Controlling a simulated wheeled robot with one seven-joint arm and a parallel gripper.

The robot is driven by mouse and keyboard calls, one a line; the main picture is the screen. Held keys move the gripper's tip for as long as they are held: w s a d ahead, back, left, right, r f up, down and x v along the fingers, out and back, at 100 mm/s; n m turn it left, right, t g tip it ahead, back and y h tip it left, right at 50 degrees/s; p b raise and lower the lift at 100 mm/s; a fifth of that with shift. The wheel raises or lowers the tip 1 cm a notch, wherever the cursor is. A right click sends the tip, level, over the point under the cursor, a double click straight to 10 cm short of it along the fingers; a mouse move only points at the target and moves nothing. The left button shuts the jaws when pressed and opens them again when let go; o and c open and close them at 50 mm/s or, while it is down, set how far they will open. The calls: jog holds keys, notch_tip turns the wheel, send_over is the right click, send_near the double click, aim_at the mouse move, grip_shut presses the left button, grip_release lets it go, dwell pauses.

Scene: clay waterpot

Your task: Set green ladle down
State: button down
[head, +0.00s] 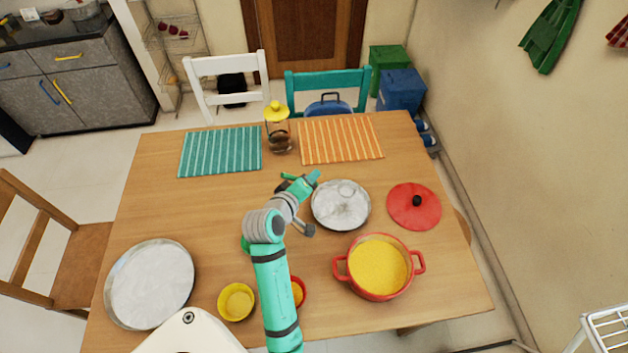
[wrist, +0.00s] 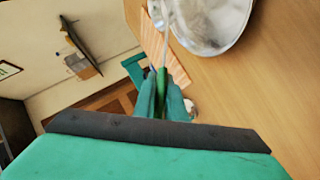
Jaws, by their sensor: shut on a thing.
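My gripper (head: 300,184) is above the middle of the table, just left of a round silver lid or dish (head: 341,210). In the wrist view its two teal fingers (wrist: 162,88) are shut on the green handle of the ladle (wrist: 162,76). A thin metal shaft runs from the handle to the top of that view, beside the silver round piece (wrist: 212,18). In the head view my arm and gripper hide most of the ladle. I cannot tell whether the ladle touches anything.
The wooden table (head: 200,205) holds a red pot of yellow food (head: 378,266), a red lid (head: 414,206), a large silver tray (head: 150,284), a yellow bowl (head: 236,301), a glass jar (head: 278,132), and teal (head: 220,151) and orange (head: 340,140) mats. Bare wood lies left of my arm.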

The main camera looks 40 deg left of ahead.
jog(key=shift+w+a+f, duration=0.15)
jog(key=shift+f, duration=0.6)
jog(key=shift+w+a+f, duration=0.15)
jog(key=shift+f, duration=0.6)
jog(key=shift+w+a+f, duration=0.15)
jog(key=shift+f, duration=0.6)
jog(key=c, duration=1.8)
grip_release()
jog(key=shift+f, duration=0.15)
jog(key=shift+s+a+r, duration=0.1)
jog(key=shift+r, duration=0.1)
jog(key=v, duration=1.2)
jog(key=shift+f, duration=0.1)
